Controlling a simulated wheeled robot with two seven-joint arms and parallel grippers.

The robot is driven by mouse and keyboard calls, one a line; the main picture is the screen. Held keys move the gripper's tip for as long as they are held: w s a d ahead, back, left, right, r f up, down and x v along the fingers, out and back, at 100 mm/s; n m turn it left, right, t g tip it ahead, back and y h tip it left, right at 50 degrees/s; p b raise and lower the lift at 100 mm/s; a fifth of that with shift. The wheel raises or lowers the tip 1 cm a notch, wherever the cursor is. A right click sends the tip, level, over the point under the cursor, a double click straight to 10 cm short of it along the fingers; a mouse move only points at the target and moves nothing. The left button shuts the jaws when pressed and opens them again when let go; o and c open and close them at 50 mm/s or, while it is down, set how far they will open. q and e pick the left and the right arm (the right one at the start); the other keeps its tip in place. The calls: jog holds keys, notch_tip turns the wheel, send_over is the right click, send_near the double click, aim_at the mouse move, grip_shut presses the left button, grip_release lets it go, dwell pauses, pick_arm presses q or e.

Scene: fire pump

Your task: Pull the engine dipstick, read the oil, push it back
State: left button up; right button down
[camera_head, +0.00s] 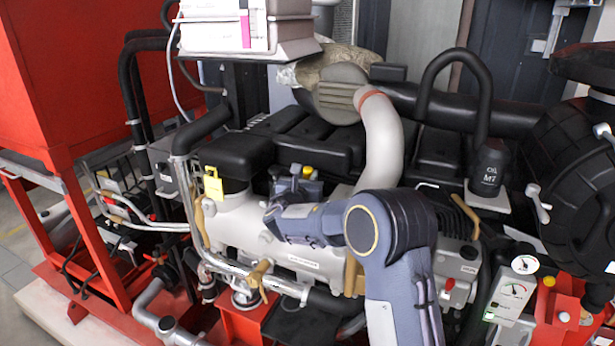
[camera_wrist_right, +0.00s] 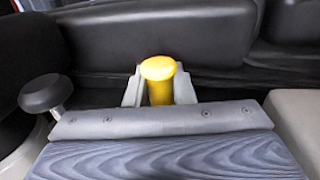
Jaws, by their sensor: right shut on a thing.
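The yellow dipstick handle (camera_wrist_right: 158,88) stands upright with a rounded top between the two light grey fingers of my right gripper (camera_wrist_right: 159,88). The fingers are closed on it from both sides. In the head view, the yellow top (camera_head: 308,171) shows just beyond my right gripper (camera_head: 303,178), above the grey engine block (camera_head: 240,222). The dipstick's rod and its tube are hidden by the gripper, so I cannot tell how far it is in. No oil mark shows. My left gripper is not in view.
Black engine covers (camera_head: 300,135) lie just behind the gripper. A thick light grey pipe (camera_head: 383,140) rises to its right. A yellow tag (camera_head: 213,185) hangs at the left. A black oil filter (camera_head: 489,170) and gauges (camera_head: 515,289) stand at the right.

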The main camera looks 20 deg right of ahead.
notch_tip(320, 180, up, 8)
jog(key=p, duration=0.3)
jog(key=shift+r+p, duration=0.25)
jog(key=shift+p, duration=0.05)
jog(key=shift+r, duration=0.45)
jog(key=c, duration=1.5)
grip_release()
jog(key=shift+r, duration=0.15)
jog(key=shift+o, duration=1.1)
jog(key=shift+f, duration=0.2)
jog(key=shift+f, duration=0.1)
